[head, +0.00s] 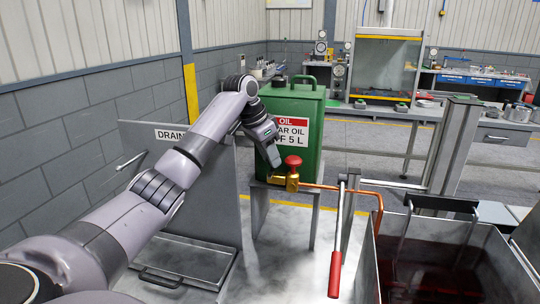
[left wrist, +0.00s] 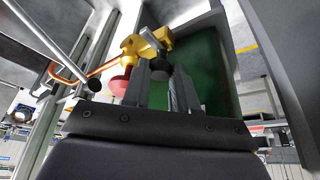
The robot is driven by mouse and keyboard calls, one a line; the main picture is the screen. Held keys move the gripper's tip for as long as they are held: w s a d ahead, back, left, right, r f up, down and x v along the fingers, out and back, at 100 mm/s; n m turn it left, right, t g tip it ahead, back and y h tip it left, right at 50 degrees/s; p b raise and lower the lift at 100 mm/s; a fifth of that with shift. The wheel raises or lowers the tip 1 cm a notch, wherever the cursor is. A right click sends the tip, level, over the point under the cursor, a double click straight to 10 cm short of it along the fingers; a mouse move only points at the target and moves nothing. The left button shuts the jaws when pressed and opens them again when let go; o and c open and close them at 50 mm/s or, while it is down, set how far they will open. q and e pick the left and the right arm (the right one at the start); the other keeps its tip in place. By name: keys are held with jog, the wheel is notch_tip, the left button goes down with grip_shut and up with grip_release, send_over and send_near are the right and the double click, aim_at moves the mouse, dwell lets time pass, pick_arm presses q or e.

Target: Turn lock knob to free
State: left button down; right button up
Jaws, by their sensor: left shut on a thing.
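The brass valve (head: 291,182) with a red knob (head: 292,161) sits low at the front of the green oil can (head: 297,128). Both also show in the left wrist view, the brass body (left wrist: 140,45) and the red knob (left wrist: 119,85). My left gripper (head: 274,163) is beside the valve, left of the red knob. In the left wrist view my left gripper (left wrist: 160,80) is shut on a small dark knob (left wrist: 159,68) next to the brass body, which seems to be the lock knob. In the head view the gripper hides this knob. My right gripper is out of view.
A copper pipe (head: 345,190) runs right from the valve to a grey tank (head: 370,265) with dark red liquid. A lever with a red handle (head: 335,273) stands in front. A grey panel marked DRAIN (head: 215,200) is left of the can.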

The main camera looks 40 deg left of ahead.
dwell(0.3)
pick_arm(q)
jog(key=c, duration=1.2)
grip_release()
jog(key=shift+r, duration=0.15)
jog(key=v, duration=0.7)
jog(key=shift+b, duration=0.3)
